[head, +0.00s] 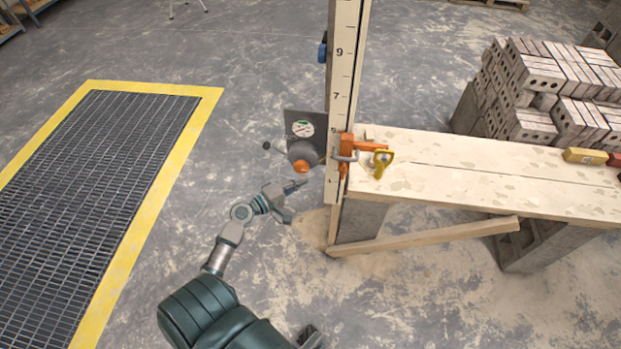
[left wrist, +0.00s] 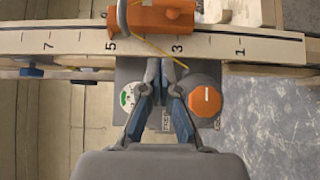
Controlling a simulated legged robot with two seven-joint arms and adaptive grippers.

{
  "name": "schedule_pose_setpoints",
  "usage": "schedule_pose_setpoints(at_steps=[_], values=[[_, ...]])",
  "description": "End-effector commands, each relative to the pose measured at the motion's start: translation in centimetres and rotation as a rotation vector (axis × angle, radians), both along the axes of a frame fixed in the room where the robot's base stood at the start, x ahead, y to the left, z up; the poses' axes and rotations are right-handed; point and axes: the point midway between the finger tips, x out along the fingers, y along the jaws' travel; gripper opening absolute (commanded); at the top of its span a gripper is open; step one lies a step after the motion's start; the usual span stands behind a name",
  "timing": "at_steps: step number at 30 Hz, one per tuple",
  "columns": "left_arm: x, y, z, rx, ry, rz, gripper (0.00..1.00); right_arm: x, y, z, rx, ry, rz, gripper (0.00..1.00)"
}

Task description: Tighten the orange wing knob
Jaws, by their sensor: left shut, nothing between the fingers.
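The orange knob (head: 301,166) sits on a round grey base on a grey plate (head: 292,121) fixed beside the upright measuring board. In the left wrist view the orange knob (left wrist: 206,101) has a white line across its face and lies right of my fingers. A round dial with a green mark (left wrist: 128,97) is on the plate to their left. My left gripper (head: 298,187) is shut and empty, just below the knob in the head view. In the left wrist view its fingertips (left wrist: 163,68) are over the plate, between dial and knob.
The measuring board (head: 342,75) stands at the bench's end with an orange clamp (head: 347,158) on it. A yellow object (head: 382,162) lies on the plank bench (head: 455,185). Stacked bricks (head: 535,75) stand behind. Floor left of the board is clear up to the yellow-edged grating (head: 95,160).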

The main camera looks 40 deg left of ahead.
Motion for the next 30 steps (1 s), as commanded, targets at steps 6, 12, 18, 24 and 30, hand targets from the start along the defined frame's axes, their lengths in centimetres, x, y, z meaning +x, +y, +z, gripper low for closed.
schedule_pose_setpoints(at_steps=[6,12,18,24,30], values=[[4.5,-0.8,0.1,0.0,-0.001,0.0,0.0,-0.5,0.1,-1.3,-0.003,0.004,0.002,0.4],[8.5,-1.8,0.1,0.0,0.0,-0.001,0.0,-1.0,0.1,-2.3,-0.003,0.009,0.003,0.4],[9.7,-4.5,0.1,0.001,0.002,-0.002,0.0,-2.1,-0.2,-4.2,-0.003,0.016,0.006,0.4],[10.2,-5.3,-0.1,0.003,0.002,-0.001,0.0,-2.5,-0.2,-4.9,-0.003,0.018,0.007,0.4],[10.2,-5.2,-0.2,0.001,0.003,-0.001,0.0,-2.6,-0.2,-4.9,-0.004,0.018,0.007,0.4]])
